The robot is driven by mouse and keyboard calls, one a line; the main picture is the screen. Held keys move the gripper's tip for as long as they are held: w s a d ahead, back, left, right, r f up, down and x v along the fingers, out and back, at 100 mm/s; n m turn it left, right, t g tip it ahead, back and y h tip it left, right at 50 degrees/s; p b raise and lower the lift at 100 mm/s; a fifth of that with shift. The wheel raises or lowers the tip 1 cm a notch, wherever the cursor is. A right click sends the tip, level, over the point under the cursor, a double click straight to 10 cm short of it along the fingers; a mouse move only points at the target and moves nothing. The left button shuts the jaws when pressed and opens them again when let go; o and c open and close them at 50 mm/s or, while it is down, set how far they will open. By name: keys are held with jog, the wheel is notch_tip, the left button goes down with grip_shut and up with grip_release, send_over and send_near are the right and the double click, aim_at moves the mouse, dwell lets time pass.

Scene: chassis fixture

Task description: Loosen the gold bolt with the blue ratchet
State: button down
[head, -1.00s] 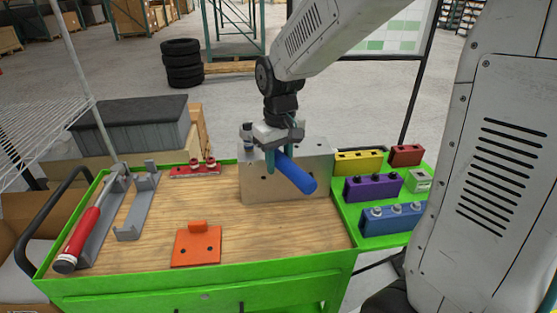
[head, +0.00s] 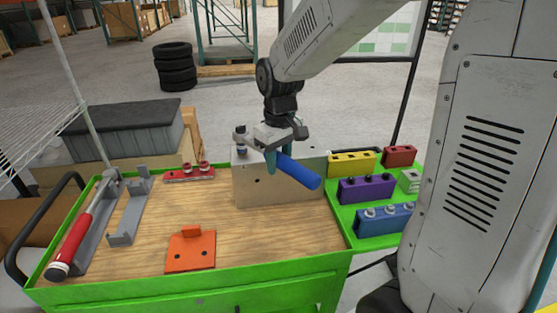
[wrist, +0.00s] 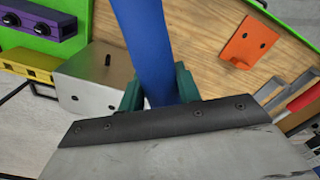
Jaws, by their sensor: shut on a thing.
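The blue ratchet (head: 300,173) is in my gripper (head: 271,160), its thick blue handle pointing toward the front right, over the front of the metal block. My gripper is shut around the handle. In the wrist view the blue handle (wrist: 148,45) runs up from between the green fingers (wrist: 160,90). The metal block (head: 290,190) stands at the back right of the cart top, and it also shows in the wrist view (wrist: 95,72). The ratchet head is hidden behind my gripper. I cannot make out the gold bolt in either view.
A red-handled tool (head: 75,240) lies in grey holders at the left. An orange bracket (head: 190,250) lies front centre, a red rack (head: 188,174) at the back. The wood between is clear.

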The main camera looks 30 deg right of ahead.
jog(key=shift+w+r, duration=0.1)
jog(key=shift+r, duration=3.45)
